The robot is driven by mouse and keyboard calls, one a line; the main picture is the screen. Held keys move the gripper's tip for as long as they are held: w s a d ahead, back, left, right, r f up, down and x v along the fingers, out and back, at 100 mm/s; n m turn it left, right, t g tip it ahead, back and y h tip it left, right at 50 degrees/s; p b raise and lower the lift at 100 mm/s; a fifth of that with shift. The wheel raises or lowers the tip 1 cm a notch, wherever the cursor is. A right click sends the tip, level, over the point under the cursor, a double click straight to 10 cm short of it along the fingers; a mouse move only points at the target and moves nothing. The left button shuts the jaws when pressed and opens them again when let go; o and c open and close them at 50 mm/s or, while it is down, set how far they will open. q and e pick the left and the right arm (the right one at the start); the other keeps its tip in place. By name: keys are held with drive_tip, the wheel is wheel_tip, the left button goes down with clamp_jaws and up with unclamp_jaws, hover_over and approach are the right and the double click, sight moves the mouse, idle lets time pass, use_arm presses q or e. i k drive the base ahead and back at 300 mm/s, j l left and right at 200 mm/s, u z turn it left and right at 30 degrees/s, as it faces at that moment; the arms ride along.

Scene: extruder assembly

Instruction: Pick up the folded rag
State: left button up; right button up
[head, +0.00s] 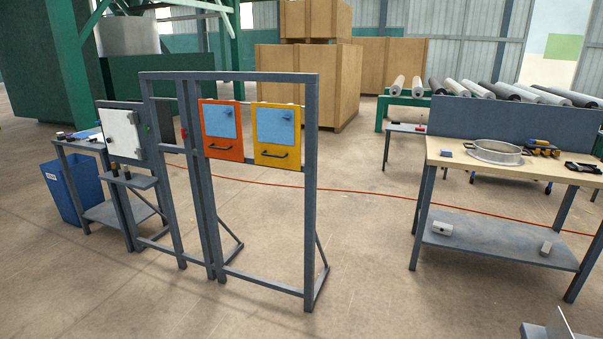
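I cannot pick out a folded rag for certain. A small grey-blue item (446,153) lies at the left end of the wooden-topped workbench (455,162), too small to tell what it is. Small dark, red and blue items (80,135) on the left table are also too small to name. Neither of my grippers is in view.
A grey metal frame (312,200) with an orange panel (222,150) and a yellow panel (278,157) stands in the middle. A metal ring (495,152) lies on the workbench. A blue bin (65,195) stands left. Floor in front is open; an orange cable (350,191) crosses behind.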

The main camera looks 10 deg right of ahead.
sight(443, 153)
drive_tip(key=i+l+z, duration=0.25)
drive_tip(key=i, duration=0.3)
drive_tip(key=i+z, duration=0.25)
drive_tip(key=i, duration=0.3)
drive_tip(key=i+z, duration=0.25)
drive_tip(key=i, duration=0.35)
drive_tip(key=i+j+z, duration=0.25)
drive_tip(key=i, duration=0.3)
drive_tip(key=i+j+z, duration=0.25)
drive_tip(key=i, duration=0.3)
drive_tip(key=l, duration=0.1)
